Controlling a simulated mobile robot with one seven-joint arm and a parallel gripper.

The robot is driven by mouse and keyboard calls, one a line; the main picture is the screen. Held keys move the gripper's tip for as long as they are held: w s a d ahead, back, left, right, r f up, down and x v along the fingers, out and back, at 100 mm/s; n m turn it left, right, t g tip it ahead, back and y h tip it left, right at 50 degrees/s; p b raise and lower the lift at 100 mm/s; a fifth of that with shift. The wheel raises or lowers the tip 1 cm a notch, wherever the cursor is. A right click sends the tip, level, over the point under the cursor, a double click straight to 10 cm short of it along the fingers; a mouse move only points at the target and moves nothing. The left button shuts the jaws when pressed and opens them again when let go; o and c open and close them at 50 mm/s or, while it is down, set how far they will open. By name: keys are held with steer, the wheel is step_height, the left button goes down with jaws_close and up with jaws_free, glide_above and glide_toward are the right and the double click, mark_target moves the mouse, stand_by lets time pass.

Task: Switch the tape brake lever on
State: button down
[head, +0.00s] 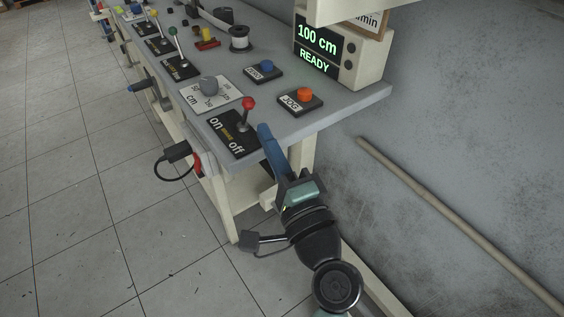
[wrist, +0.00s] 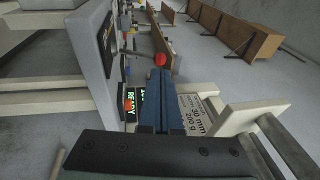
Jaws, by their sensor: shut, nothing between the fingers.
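The tape brake lever has a red ball knob (head: 249,103) on a thin stem. It stands on a black plate (head: 226,142) marked "on" and "off", near the front corner of the bench. The stem leans a little; I cannot tell which mark it is set to. My gripper (head: 264,128) has its blue fingers shut and empty, just right of the plate, beside the lever and on the "off" side. In the wrist view the red knob (wrist: 160,60) shows just past the tips of my gripper (wrist: 158,73); contact cannot be told.
A grey dial knob (head: 209,85), an orange JOG button (head: 305,94) and a blue button (head: 266,66) sit near the lever. A display box (head: 330,55) reads "100 cm READY". Other levers (head: 175,45) stand farther along the bench (head: 340,103). Floor at left is clear.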

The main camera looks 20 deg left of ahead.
mark_target(251, 107)
steer(key=shift+x, duration=2.15)
steer(key=shift+r+p, duration=0.2)
steer(key=shift+p, duration=0.35)
